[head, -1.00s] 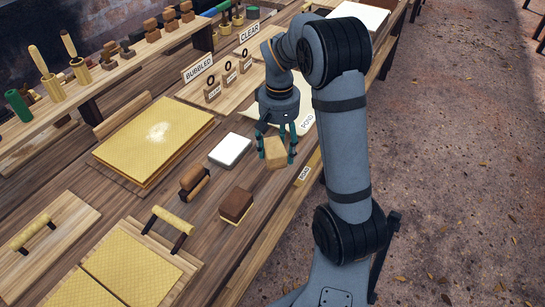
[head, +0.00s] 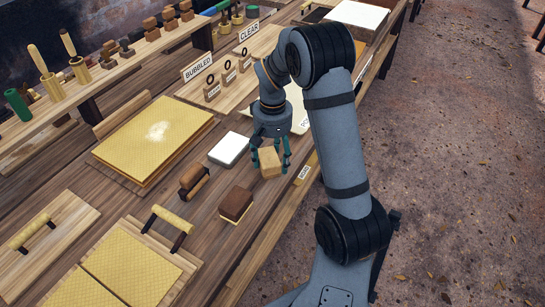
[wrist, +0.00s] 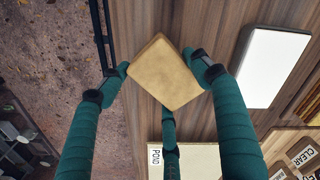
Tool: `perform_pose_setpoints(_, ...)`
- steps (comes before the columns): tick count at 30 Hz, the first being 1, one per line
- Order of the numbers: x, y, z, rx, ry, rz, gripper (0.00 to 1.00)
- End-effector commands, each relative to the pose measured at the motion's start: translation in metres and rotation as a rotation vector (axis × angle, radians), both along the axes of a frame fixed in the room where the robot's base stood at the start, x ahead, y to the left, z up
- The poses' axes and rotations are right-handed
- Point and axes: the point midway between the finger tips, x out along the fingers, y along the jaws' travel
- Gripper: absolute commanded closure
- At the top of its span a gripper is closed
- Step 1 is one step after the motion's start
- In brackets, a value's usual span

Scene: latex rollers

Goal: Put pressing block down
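The pressing block, a plain tan block (head: 270,163), is between the fingers of my gripper (head: 270,158) at the table's right side. In the wrist view, the tan block (wrist: 165,73) sits tilted between the teal fingertips (wrist: 158,72), which meet its sides. The fingers are shut on it. The block is over or on the wooden tabletop (head: 215,180); I cannot tell whether its underside touches the wood.
A white pad (head: 229,149) lies left of the block. A brown block with a pale base (head: 236,205) and a handled roller (head: 194,181) stand nearer. Yellow sheets (head: 155,135) lie to the left. A pale sheet labelled POND (wrist: 190,160) lies beyond.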

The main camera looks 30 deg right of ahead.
Motion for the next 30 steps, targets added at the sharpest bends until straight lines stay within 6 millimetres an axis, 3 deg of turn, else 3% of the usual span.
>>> perform_pose_setpoints(8,0.000,0.000,0.000,0.000,0.000,0.000,0.20)
perform_pose_setpoints(19,0.000,0.000,0.008,0.000,-0.001,0.000,0.20)
perform_pose_setpoints(23,0.002,0.000,0.027,0.000,-0.006,0.000,0.20)
perform_pose_setpoints(30,0.001,0.000,0.081,-0.001,-0.006,-0.001,0.20)
